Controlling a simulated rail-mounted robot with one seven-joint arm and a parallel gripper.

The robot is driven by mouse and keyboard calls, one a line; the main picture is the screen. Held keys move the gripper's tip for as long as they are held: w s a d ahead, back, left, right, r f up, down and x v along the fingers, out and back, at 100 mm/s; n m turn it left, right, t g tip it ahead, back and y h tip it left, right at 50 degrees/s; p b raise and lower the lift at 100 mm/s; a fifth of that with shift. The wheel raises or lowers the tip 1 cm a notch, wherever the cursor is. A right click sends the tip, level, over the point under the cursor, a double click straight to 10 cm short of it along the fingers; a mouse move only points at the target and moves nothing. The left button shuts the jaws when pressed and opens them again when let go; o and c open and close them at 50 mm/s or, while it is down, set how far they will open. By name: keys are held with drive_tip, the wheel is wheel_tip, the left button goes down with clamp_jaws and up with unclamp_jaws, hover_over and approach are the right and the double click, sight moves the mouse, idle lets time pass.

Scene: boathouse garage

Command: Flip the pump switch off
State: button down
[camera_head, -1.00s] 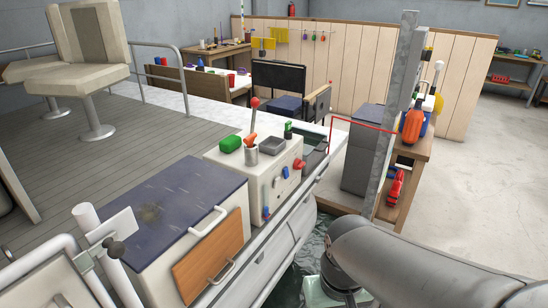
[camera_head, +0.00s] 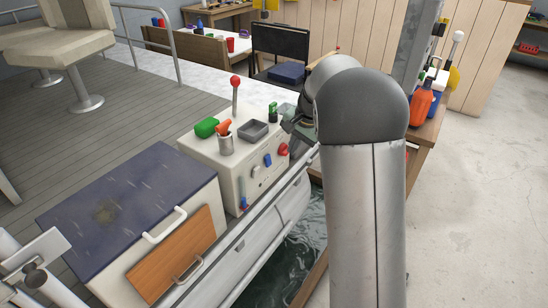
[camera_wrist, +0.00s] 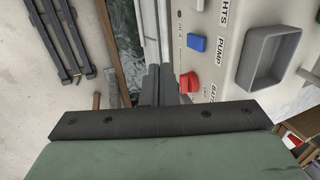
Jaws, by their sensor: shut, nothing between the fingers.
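The pump switch (camera_head: 268,160) is a small blue rocker on the front face of the white console (camera_head: 229,163). In the wrist view the blue pump switch (camera_wrist: 197,43) sits beside the printed word PUMP; I cannot tell which way it is set. A red battery knob (camera_wrist: 188,82) is beside it, nearer my fingers. My gripper (camera_wrist: 160,80) is shut and empty, its dark fingertips just off the panel, closer to the red knob than to the blue switch.
A blue-topped cabinet (camera_head: 130,205) stands at left. Water (camera_head: 290,250) lies below the hull. A bench with an orange bottle (camera_head: 420,106) is right.

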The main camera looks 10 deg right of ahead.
sight(268, 161)
idle(0.3)
drive_tip(key=w+a+f+p, duration=0.1)
drive_tip(key=w+a+f, duration=0.1)
drive_tip(key=f, duration=0.3)
drive_tip(key=w+a+f+p, duration=0.2)
drive_tip(key=w+a+f, duration=0.1)
drive_tip(key=f, duration=0.2)
drive_tip(key=shift+f, duration=0.15)
drive_tip(key=b, duration=0.3)
drive_tip(key=shift+w+a+f+t+y, duration=0.2)
drive_tip(key=shift+t+y, duration=0.2)
drive_tip(key=shift+r, duration=0.1)
